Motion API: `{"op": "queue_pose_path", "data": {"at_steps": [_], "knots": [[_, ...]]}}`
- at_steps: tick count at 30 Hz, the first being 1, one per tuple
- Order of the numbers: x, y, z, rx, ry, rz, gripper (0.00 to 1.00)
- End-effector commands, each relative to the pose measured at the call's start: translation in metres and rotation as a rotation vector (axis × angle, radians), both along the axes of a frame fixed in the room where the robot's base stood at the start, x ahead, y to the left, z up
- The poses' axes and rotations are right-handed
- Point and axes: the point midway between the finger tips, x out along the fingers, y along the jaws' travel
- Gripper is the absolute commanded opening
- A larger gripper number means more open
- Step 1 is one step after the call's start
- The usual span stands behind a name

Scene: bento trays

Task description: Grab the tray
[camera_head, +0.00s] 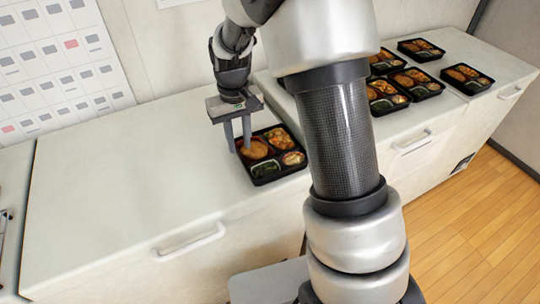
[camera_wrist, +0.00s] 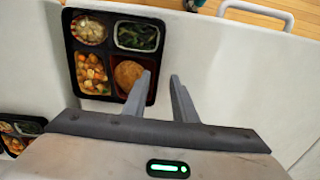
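A black bento tray (camera_head: 284,176) with fried food, greens and other portions in its compartments sits flat on the white counter. It also shows in the wrist view (camera_wrist: 106,50), left of the fingers. My gripper (camera_head: 239,149) points down at the tray's left edge in the head view. In the wrist view my gripper (camera_wrist: 160,76) is open, its fingers apart with nothing held. The left finger overlaps the tray near the fried piece; the right finger is over bare counter. The tray's edge lies between them in that view. I cannot tell whether the fingers touch the tray.
Several similar filled trays (camera_head: 385,104) stand on the counter to the right, beyond my arm. Part of another tray (camera_wrist: 12,145) shows at the wrist view's left edge. The counter (camera_head: 130,190) left of my gripper is clear. A wall is behind; drawer handles (camera_head: 190,243) line the front.

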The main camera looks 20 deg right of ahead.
Motion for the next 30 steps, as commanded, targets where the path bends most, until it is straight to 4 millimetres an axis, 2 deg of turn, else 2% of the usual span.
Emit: {"op": "queue_pose_path", "data": {"at_steps": [5, 15, 23, 24, 28, 30], "knots": [[0.0, 0.0, -0.011, 0.0, 0.0, 0.0, 0.25], [0.002, -0.001, -0.056, 0.0, 0.001, -0.001, 0.25], [0.002, -0.001, -0.06, 0.0, -0.002, -0.001, 0.25], [0.002, -0.001, -0.06, 0.0, -0.002, -0.001, 0.23], [0.002, -0.001, -0.06, 0.0, -0.001, 0.0, 0.01], [0.002, -0.001, -0.06, 0.0, -0.001, 0.0, 0.0]]}}
